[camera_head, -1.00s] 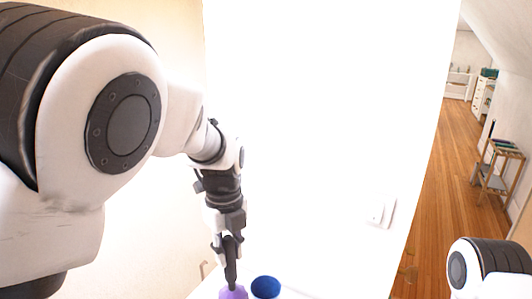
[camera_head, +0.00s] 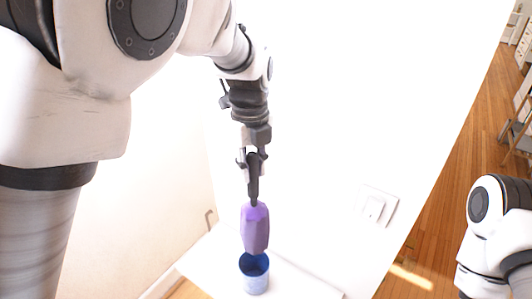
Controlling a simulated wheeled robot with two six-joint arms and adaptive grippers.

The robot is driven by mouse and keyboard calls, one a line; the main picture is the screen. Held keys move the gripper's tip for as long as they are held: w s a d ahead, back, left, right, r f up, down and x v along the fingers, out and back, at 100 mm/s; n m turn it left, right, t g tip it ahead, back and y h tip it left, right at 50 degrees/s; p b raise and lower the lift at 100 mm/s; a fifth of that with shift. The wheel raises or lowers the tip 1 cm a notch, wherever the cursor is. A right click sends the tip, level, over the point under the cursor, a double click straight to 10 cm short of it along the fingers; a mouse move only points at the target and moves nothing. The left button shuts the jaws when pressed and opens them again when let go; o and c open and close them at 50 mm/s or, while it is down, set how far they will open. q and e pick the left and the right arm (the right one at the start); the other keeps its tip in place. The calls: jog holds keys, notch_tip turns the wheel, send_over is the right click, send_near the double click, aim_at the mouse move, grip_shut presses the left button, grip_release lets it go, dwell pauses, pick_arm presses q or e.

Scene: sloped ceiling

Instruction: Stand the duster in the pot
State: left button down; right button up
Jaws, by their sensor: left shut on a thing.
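The duster shows as a purple, elongated head (camera_head: 255,230) hanging upright below my left gripper (camera_head: 254,200). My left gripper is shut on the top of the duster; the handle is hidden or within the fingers. The pot is a blue cup (camera_head: 256,284) with a dark inside, standing on a white surface. The duster's lower end is at the pot's far rim in the picture; I cannot tell whether it is above the opening or inside it. My right arm shows at the right edge, but its gripper is out of view.
The white table top (camera_head: 292,284) is narrow and stands against a white wall. A white switch plate (camera_head: 376,207) is on that wall. A wooden floor (camera_head: 450,165) and a small shelf (camera_head: 522,125) lie to the right.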

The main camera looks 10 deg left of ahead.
aim_at(251, 209)
pick_arm(q)
jog(key=shift+s+a+f+b, duration=0.15)
jog(key=shift+s+f+b, duration=0.25)
jog(key=shift+f+b, duration=0.25)
jog(key=shift+s+a+f+b, duration=0.15)
jog(key=shift+s+f+b, duration=0.25)
jog(key=shift+f+b, duration=0.2)
jog(key=f+b, duration=0.1)
jog(key=w+f+b, duration=0.1)
jog(key=shift+d+f, duration=0.2)
jog(key=shift+f, duration=0.15)
jog(key=f+b, duration=0.2)
jog(key=shift+s+a+f, duration=0.1)
jog(key=shift+s+f, duration=0.2)
jog(key=shift+f, duration=0.05)
jog(key=shift+w+f+b, duration=0.15)
jog(key=shift+f+b, duration=1.65)
jog(key=shift+f, duration=1.35)
pick_arm(e)
notch_tip(251, 209, down, 10)
jog(key=shift+s, duration=0.4)
jog(key=shift+a, duration=0.15)
